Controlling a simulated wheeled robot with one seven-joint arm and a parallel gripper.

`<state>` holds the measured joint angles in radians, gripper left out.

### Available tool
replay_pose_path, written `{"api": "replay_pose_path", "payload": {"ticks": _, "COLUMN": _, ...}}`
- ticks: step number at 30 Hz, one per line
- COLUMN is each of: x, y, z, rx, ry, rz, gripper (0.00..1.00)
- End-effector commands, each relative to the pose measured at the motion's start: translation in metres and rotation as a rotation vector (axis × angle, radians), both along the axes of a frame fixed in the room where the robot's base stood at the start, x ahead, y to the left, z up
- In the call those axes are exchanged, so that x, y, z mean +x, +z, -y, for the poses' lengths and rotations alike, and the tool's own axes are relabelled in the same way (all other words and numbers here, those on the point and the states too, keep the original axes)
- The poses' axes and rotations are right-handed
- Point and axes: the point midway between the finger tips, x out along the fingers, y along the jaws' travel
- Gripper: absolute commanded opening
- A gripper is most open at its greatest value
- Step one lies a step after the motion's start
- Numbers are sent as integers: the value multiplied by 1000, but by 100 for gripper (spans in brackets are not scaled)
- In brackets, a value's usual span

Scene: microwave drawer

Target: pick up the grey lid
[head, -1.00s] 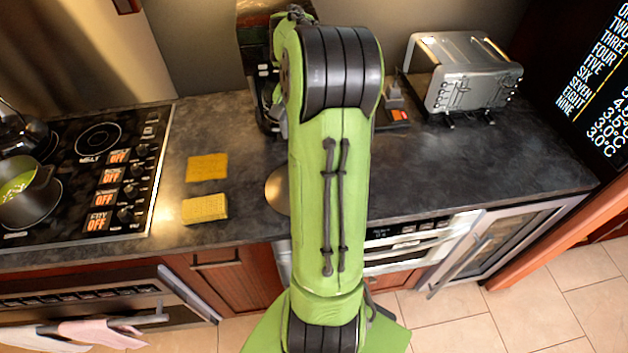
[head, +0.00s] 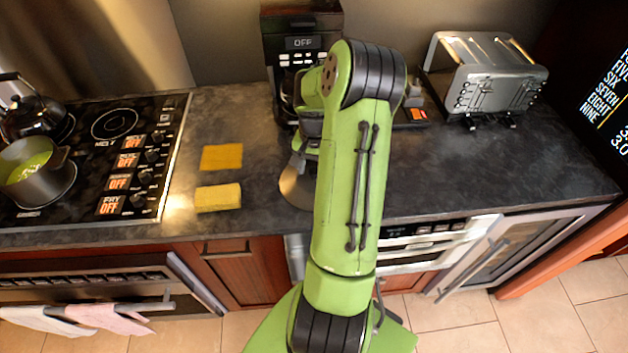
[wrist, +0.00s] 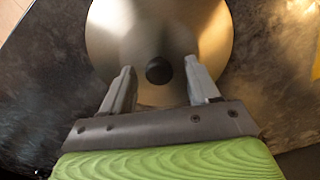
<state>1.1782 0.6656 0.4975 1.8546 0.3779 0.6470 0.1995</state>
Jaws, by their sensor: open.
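The grey lid (wrist: 160,30) is a round metal disc with a small black knob (wrist: 158,71) at its middle. It lies on the dark countertop. In the head view the lid (head: 291,188) shows only in part, left of my arm, with the rest hidden behind it. My gripper (wrist: 158,78) is open over the lid in the wrist view, with one finger on each side of the knob. The fingers look apart from the knob; I cannot tell how high they are above the lid. In the head view the gripper is mostly hidden by my arm.
Two yellow sponges, one flat (head: 221,157) and one thicker (head: 218,197), lie left of the lid. A coffee maker (head: 300,45) stands behind. A toaster (head: 490,78) stands at the right. A stove (head: 110,150) with a pot (head: 38,172) is at the left.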

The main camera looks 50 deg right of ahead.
Motion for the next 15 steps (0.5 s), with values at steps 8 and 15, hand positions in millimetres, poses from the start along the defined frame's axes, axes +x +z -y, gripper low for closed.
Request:
{"api": "replay_pose_path", "payload": {"ticks": 8, "x": 0, "y": 1, "z": 0, "rx": 0, "ry": 0, "rz": 0, "gripper": 26}}
{"api": "replay_pose_path", "payload": {"ticks": 15, "x": 0, "y": 1, "z": 0, "rx": 0, "ry": 0, "rz": 0, "gripper": 0}}
